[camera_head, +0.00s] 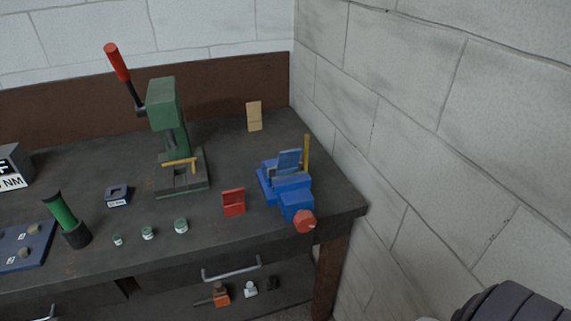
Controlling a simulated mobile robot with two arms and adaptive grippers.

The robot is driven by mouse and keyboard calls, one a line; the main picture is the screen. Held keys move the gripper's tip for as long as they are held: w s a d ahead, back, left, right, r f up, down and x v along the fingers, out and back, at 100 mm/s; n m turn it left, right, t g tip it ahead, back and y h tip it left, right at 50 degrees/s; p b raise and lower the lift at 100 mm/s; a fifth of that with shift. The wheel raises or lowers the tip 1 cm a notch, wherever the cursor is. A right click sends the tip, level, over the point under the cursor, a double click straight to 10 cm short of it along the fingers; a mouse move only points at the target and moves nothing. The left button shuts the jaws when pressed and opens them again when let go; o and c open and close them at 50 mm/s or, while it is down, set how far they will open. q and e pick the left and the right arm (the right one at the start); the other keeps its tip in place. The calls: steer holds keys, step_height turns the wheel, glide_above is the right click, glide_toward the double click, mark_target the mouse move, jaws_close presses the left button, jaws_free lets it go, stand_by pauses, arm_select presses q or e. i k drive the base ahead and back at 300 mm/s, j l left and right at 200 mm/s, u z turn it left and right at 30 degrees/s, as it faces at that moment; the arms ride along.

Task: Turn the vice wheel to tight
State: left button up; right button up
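The blue vice (292,192) stands at the right front corner of the dark bench. Its red wheel (305,221) sticks out at the vice's front, by the bench edge. A lighter blue plate (289,161) stands upright at the jaws; I cannot tell whether the jaws touch it. A thin yellow strip (306,152) stands upright by the vice. Neither of my gripper's fingertips show in the head view, and nothing touches the wheel.
A green press (166,105) with a red-tipped lever stands left of the vice. A red block (234,202) sits close to the vice's left. A block wall (390,120) rises on the right. A drawer handle (232,273) projects below.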

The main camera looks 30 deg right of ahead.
mark_target(305, 220)
steer(key=z, duration=1.15)
